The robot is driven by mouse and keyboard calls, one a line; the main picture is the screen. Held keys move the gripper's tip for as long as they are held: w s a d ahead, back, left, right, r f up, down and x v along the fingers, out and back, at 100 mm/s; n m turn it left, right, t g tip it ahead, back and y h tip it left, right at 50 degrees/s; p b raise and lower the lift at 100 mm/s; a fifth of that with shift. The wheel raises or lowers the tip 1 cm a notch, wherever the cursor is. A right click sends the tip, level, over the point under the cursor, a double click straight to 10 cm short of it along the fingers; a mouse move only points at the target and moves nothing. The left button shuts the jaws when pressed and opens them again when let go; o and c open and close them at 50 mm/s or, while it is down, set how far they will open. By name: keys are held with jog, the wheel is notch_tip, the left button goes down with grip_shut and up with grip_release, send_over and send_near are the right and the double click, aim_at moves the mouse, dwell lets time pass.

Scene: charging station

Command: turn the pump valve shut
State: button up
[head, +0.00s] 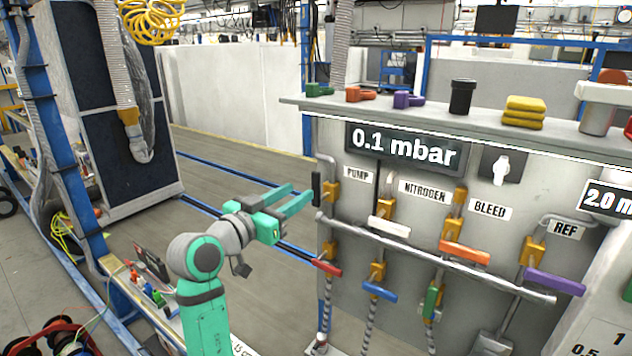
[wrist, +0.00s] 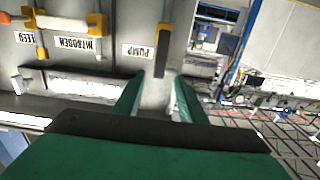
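The pump valve has a yellow-orange body (head: 332,192) and a dark handle (head: 316,188) that stands upright, left of the PUMP label (head: 359,174). My gripper (head: 303,192) is open, with its green fingers pointing right toward the handle and their tips close to it. I cannot tell whether they touch it. In the wrist view, the picture is upside down; the valve handle (wrist: 161,62) shows beyond the gap between the open fingers of my gripper (wrist: 155,82). Nothing is held.
The panel display (head: 405,147) reads 0.1 mbar. Other valves carry white (head: 389,227), orange (head: 464,252) and purple (head: 555,282) handles. Red (head: 326,267) and blue (head: 379,291) handles sit lower. A grey horizontal pipe (head: 430,257) crosses the panel front. Floor left of the panel is open.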

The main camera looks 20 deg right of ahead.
aim_at(315, 182)
jog(key=x, duration=0.9)
jog(key=shift+w+d, duration=0.1)
grip_shut()
